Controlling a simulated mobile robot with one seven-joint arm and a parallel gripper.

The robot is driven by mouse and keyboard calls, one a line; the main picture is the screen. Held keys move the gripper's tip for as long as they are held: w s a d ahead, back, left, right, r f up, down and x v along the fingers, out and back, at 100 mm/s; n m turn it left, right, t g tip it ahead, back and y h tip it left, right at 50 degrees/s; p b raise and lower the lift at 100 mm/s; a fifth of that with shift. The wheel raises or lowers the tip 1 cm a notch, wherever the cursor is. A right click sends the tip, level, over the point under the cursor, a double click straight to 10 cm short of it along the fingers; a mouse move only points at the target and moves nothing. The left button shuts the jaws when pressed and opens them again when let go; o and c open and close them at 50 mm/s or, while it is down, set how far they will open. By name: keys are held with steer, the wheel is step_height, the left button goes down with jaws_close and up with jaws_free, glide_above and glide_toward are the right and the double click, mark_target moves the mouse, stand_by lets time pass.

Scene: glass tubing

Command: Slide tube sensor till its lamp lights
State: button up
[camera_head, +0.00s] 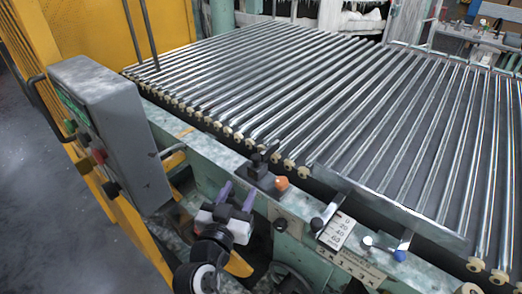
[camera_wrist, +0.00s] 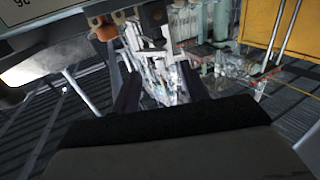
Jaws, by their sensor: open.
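A small dark block with upright black parts (camera_head: 259,166) sits on the pale green machine rail beside the roller ends. An orange rounded cap (camera_head: 282,183) stands at its right; I cannot tell for sure which part is the tube sensor or its lamp, or whether anything is lit. My gripper (camera_head: 237,192) is open and empty, in front of and left of the block in the head view, apart from it. In the wrist view my fingers (camera_wrist: 158,74) point toward blurred machinery, with the orange cap (camera_wrist: 105,31) and a black part (camera_wrist: 153,15) near the top edge.
A grey control box (camera_head: 105,130) with several buttons stands at left. Right along the rail are a scale plate (camera_head: 337,231), a black-knobbed lever (camera_head: 317,224) and a blue-knobbed lever (camera_head: 400,256). Long metal rollers (camera_head: 290,80) fill the bed behind.

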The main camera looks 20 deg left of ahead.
mark_target(255, 159)
steer(key=w+b, duration=0.2)
steer(key=w, duration=0.2)
steer(key=w+b, duration=0.3)
steer(key=w, duration=0.1)
steer(key=w+b, duration=0.2)
steer(key=w, duration=0.2)
steer(key=shift+a+r, duration=0.15)
steer(key=shift+a, duration=0.15)
steer(key=shift+w, duration=0.75)
steer(key=shift+c, duration=0.5)
